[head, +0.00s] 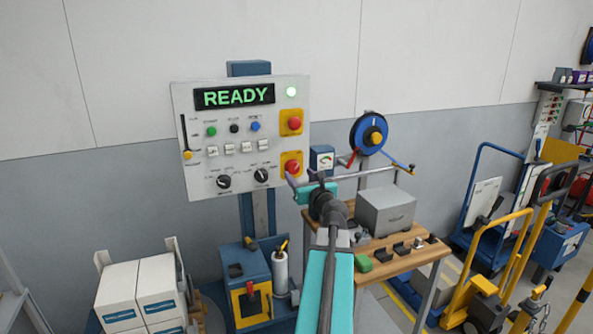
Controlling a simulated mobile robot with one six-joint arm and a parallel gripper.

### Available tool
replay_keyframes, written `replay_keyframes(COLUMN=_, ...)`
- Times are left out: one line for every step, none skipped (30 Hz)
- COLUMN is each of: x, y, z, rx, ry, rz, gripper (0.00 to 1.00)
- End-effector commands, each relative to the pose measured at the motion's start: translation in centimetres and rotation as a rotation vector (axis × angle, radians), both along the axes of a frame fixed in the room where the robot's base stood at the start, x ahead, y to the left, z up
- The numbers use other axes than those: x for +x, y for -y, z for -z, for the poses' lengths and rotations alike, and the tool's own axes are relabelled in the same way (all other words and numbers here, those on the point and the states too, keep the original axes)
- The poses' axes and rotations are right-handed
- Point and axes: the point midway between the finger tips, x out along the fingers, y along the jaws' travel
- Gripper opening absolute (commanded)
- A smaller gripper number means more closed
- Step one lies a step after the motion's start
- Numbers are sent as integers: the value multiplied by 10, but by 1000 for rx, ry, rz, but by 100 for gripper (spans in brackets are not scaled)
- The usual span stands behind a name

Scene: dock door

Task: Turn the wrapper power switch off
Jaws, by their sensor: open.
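The wrapper's control panel (228,148) is a light grey plate in the head view, left of centre. A red knob on a yellow plate (292,166) is at its lower right and looks like the power switch; its label is too small to read. My gripper (311,183) is open and empty, just below and right of the red knob. A grey finger lies close to the yellow plate; I cannot tell whether it touches.
A red mushroom button (293,122) sits above the knob. Two black dials (224,181) and several small buttons are to the left. A wooden bench (400,262) with a grey box (386,211) is at right. White cartons (158,285) stand lower left.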

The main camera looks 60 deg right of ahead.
Motion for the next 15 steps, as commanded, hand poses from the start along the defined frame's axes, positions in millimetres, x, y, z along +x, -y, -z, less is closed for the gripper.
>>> replay_keyframes(x=5, y=5, z=-1, rx=0, ry=0, rz=-1, gripper=56)
replay_keyframes(x=8, y=6, z=-1, rx=1, ry=-1, rz=-1, gripper=56)
replay_keyframes(x=11, y=9, z=-1, rx=1, ry=-1, rz=-1, gripper=56)
replay_keyframes(x=13, y=10, z=-1, rx=0, ry=-1, rz=-1, gripper=56)
replay_keyframes(x=15, y=12, z=-1, rx=0, ry=-1, rz=-1, gripper=56)
replay_keyframes(x=18, y=14, z=-1, rx=0, ry=-1, rz=-1, gripper=56)
replay_keyframes(x=20, y=16, z=-1, rx=-1, ry=-1, rz=-1, gripper=56)
replay_keyframes(x=22, y=17, z=-1, rx=-1, ry=-1, rz=-1, gripper=56)
replay_keyframes(x=25, y=19, z=-1, rx=-1, ry=-1, rz=-1, gripper=56)
replay_keyframes(x=26, y=20, z=-1, rx=0, ry=0, rz=-1, gripper=56)
replay_keyframes(x=28, y=21, z=-1, rx=0, ry=0, rz=-1, gripper=56)
replay_keyframes(x=29, y=22, z=-1, rx=0, ry=0, rz=-1, gripper=56)
replay_keyframes(x=30, y=23, z=0, rx=0, ry=0, rz=-1, gripper=56)
replay_keyframes(x=31, y=23, z=0, rx=0, ry=0, rz=-1, gripper=56)
replay_keyframes(x=32, y=24, z=0, rx=0, ry=0, rz=-1, gripper=56)
